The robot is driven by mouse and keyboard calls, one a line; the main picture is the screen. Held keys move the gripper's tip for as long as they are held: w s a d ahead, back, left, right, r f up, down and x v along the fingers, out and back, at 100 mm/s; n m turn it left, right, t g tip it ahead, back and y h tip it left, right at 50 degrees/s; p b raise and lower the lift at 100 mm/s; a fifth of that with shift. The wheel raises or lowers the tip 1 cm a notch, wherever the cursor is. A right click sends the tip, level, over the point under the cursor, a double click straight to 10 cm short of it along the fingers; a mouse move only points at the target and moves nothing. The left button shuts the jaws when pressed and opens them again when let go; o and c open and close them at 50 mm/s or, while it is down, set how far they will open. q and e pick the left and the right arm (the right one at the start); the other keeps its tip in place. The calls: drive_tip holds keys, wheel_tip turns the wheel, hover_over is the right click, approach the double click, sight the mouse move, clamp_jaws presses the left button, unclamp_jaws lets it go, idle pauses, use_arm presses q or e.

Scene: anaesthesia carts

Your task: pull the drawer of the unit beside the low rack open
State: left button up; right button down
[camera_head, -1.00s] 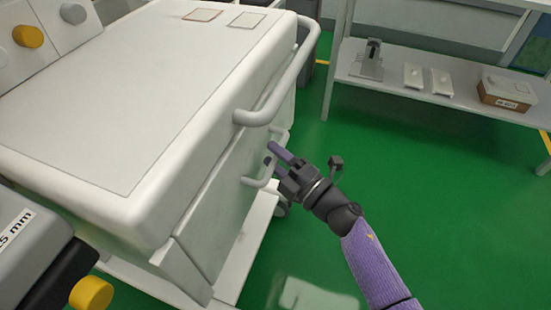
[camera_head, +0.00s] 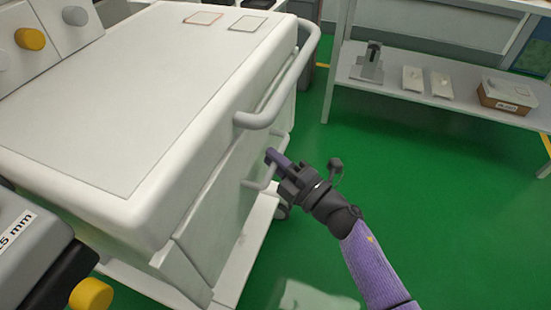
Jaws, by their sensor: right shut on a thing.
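The white unit (camera_head: 110,110) fills the left of the head view. Its drawer (camera_head: 222,215) is on the side facing right, below the big grey push rail (camera_head: 262,118). The drawer has a thin pale handle (camera_head: 258,186). My right gripper (camera_head: 273,162) is at this handle and is shut on it; the fingers hide part of the handle. The drawer front looks flush with the unit or nearly so; I cannot tell a clear gap. The low rack (camera_head: 430,96) stands at the upper right. My left gripper is not in view.
The rack's shelf holds a grey device (camera_head: 368,62), two small white items and a brown box (camera_head: 505,96). Green floor (camera_head: 400,190) is clear right of the unit. A grey device with a yellow knob (camera_head: 91,294) is at the lower left.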

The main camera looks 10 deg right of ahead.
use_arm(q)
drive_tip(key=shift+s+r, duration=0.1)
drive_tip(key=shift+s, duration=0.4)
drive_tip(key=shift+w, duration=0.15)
use_arm(e)
drive_tip(key=shift+s+d, duration=0.1)
drive_tip(key=shift+d, duration=0.05)
use_arm(q)
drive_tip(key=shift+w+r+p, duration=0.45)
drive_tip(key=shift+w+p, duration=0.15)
drive_tip(key=shift+p, duration=0.1)
use_arm(e)
drive_tip(key=s+d, duration=0.6)
drive_tip(key=d, duration=0.3)
drive_tip(key=s+d, duration=0.6)
drive_tip(key=d, duration=0.3)
drive_tip(key=c, duration=0.6)
unclamp_jaws()
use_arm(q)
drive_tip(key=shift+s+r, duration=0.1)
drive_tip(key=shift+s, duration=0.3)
